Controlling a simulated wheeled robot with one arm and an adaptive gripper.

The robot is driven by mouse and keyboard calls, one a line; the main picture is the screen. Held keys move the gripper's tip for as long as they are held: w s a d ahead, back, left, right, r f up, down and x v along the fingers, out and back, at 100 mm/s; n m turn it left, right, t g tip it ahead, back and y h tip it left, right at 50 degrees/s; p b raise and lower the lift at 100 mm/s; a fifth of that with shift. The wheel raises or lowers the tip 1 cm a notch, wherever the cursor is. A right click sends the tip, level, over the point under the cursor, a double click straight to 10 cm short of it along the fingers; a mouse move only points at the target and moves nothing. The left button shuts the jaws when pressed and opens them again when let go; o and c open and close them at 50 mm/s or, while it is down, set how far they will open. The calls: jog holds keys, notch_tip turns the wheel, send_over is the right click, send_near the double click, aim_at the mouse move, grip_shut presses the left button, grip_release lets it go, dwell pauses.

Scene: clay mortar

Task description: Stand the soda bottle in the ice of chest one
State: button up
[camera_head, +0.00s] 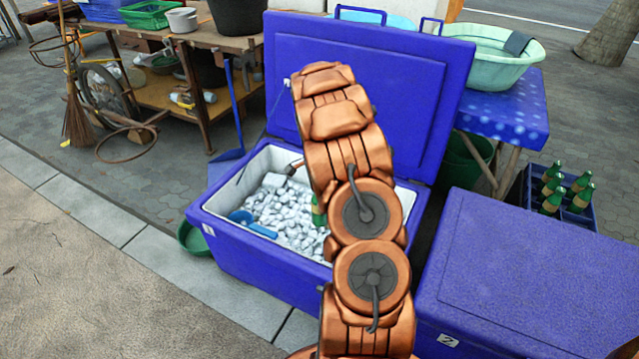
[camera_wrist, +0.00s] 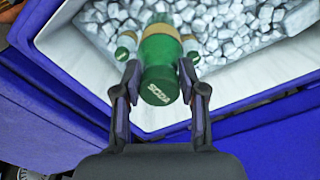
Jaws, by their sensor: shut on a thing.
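Chest one (camera_head: 240,262) is a blue cooler with its lid (camera_head: 415,100) raised and a white liner full of ice (camera_head: 285,215). In the wrist view my gripper (camera_wrist: 159,80) is shut on the green soda bottle (camera_wrist: 160,62), with a finger on each side. The end marked SODA faces the camera. The ice (camera_wrist: 225,25) and white liner show beyond it. I cannot tell whether the bottle touches the ice. In the head view my arm hides the gripper; a bit of green glass (camera_head: 318,211) shows beside the arm, over the ice.
A blue scoop (camera_head: 252,224) lies in the ice at the left. A closed blue chest marked 2 (camera_head: 530,270) stands at right. A crate (camera_head: 590,218) of green bottles (camera_head: 553,201) is behind it. A table with a basin (camera_head: 490,55) stands behind the lid.

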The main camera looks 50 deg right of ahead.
notch_tip(320, 180, down, 14)
jog(key=b, duration=0.3)
notch_tip(320, 180, down, 8)
jog(key=b, duration=0.2)
jog(key=shift+r+b, duration=0.25)
jog(key=shift+b, duration=0.1)
dwell(0.6)
jog(key=shift+a, duration=0.15)
dwell(0.7)
jog(key=shift+f+b, duration=0.4)
jog(key=shift+f, duration=0.05)
dwell(0.4)
jog(key=o, duration=1.7)
